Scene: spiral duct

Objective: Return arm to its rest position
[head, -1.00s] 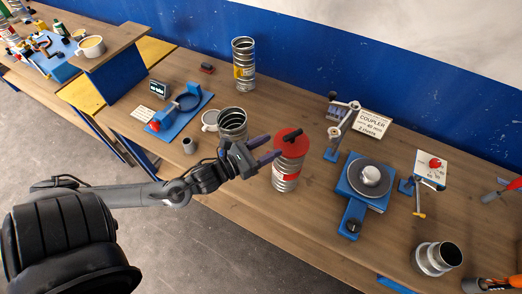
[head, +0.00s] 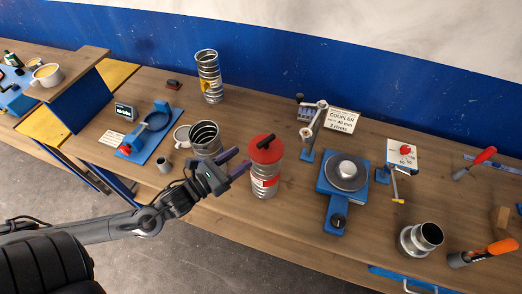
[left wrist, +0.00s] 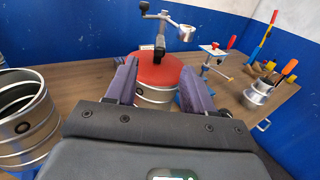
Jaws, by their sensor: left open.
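My left gripper (head: 236,165) is open over the workbench, its two purple-grey fingers pointing right toward a spiral duct with a red lid (head: 265,165). In the left wrist view the red lid (left wrist: 157,74) shows beyond and between the open fingers (left wrist: 160,85). Nothing is held between them. The red-lidded duct stands upright on the bench. An open duct piece (head: 205,139) stands just behind and left of the gripper; it also shows at the left edge of the left wrist view (left wrist: 22,120). My right gripper is not in view.
A blue turntable fixture (head: 338,190) stands right of the red-lidded duct. A metal coupler (head: 420,239) and an orange-handled tool (head: 484,252) lie at the right front. A tall duct (head: 209,78) stands at the back. A blue clamp stand (head: 150,134) and mug (head: 182,134) are left.

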